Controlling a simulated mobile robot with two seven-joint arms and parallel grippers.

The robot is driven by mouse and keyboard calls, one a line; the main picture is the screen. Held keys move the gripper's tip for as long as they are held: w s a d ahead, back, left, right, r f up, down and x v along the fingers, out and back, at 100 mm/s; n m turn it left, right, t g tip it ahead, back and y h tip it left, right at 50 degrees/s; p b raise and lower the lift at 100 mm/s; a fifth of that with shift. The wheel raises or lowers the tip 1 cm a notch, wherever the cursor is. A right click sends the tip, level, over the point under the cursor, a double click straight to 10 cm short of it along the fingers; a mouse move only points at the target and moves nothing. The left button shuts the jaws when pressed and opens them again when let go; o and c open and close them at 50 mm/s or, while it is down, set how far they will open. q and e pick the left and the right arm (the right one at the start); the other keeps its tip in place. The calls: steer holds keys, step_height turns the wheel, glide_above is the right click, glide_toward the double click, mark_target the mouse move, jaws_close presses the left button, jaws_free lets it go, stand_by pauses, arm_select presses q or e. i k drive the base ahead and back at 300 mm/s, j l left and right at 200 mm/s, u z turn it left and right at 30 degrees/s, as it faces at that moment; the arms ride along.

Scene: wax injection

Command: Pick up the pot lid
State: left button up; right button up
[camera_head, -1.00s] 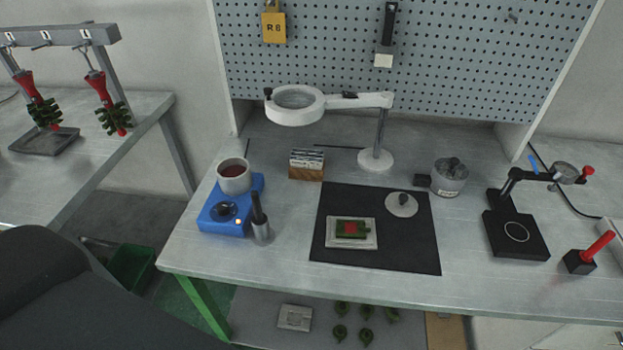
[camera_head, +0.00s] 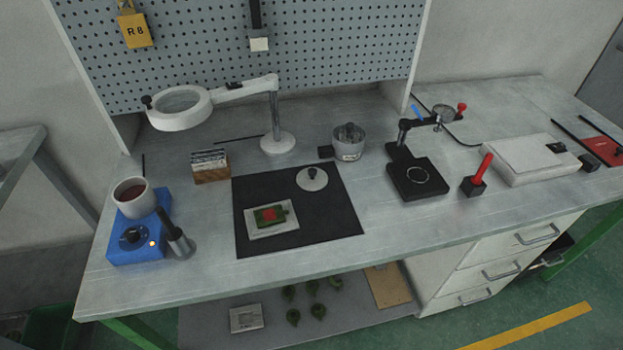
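The pot lid (camera_head: 313,180) is a pale round disc with a dark knob on top. It lies flat at the back right of the black mat (camera_head: 290,236) on the workbench. A metal pot (camera_head: 348,146) with a dark handle stands behind it to the right, apart from the lid. Another pot (camera_head: 134,197) holding dark red wax sits on the blue heater (camera_head: 138,240) at the left. Neither of my grippers is in view.
A white plate (camera_head: 272,221) with a green and red piece lies on the mat. The magnifier lamp (camera_head: 277,142) stands behind the mat. A black clamp stand (camera_head: 416,180) and red-handled block (camera_head: 475,184) are to the right. The front bench strip is clear.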

mark_target(310, 179)
steer(key=i+l+u, duration=0.15)
steer(key=l, duration=0.35)
steer(key=i+l+u, duration=0.2)
steer(key=l, duration=0.3)
steer(key=l+u, duration=0.15)
steer(key=l, duration=0.4)
